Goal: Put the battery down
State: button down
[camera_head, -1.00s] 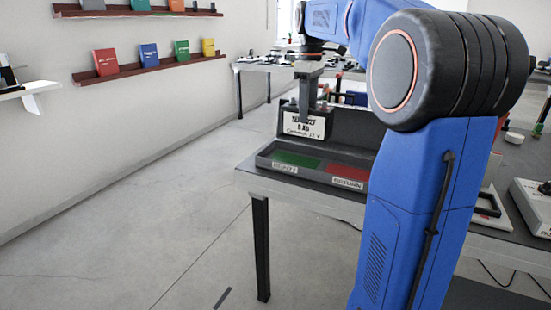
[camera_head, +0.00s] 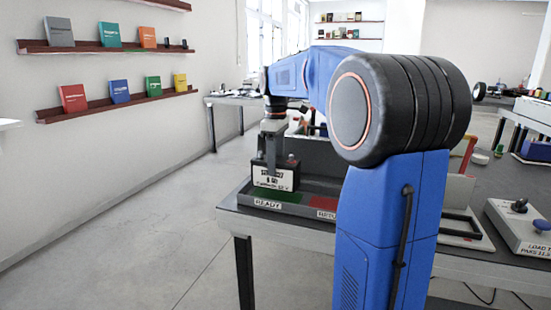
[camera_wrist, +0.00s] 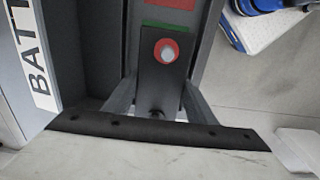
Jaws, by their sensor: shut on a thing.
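My gripper (camera_head: 272,150) is shut on the battery (camera_head: 286,180), a dark upright box with a white printed label on its front. The battery is over the back of the green READY area (camera_head: 277,197) of a shallow grey tray (camera_head: 236,193). Its bottom edge looks very close to the tray floor; I cannot tell whether it touches. In the wrist view the battery's dark top (camera_wrist: 160,82) with a red-ringed terminal lies between the fingers (camera_wrist: 158,104). Strips of green and red show beyond it. The battery's underside is hidden.
The red RETURN area (camera_head: 324,203) lies beside the green one, partly behind my arm. A dark panel (camera_head: 318,158) rises behind the tray. A control box with a joystick (camera_head: 520,225) stands at right. Shelves with colored boxes (camera_head: 120,91) hang on the left wall.

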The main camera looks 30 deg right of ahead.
jog(key=shift+f, duration=1.95)
jog(key=shift+f, duration=0.15)
jog(key=c, duration=0.8)
grip_release()
jog(key=shift+f, duration=0.1)
notch_tip(320, 180, up, 12)
jog(key=shift+r, duration=0.2)
jog(key=s+a+f+m+t, duration=0.1)
jog(key=s+a+f+m, duration=0.1)
jog(key=s+a+f, duration=0.3)
jog(key=s+a+f+m+t, duration=0.2)
jog(key=s+a+f, duration=0.3)
jog(key=s+f, duration=0.5)
jog(key=s+a+f+m+t, duration=0.1)
jog(key=s+a+f+m, duration=0.2)
jog(key=s, duration=1.2)
notch_tip(320, 180, down, 6)
jog(key=a, duration=0.2)
jog(key=shift+s+a+r+m+t, duration=0.2)
jog(key=shift+a+m+t, duration=0.1)
jog(key=shift+a+t, duration=0.1)
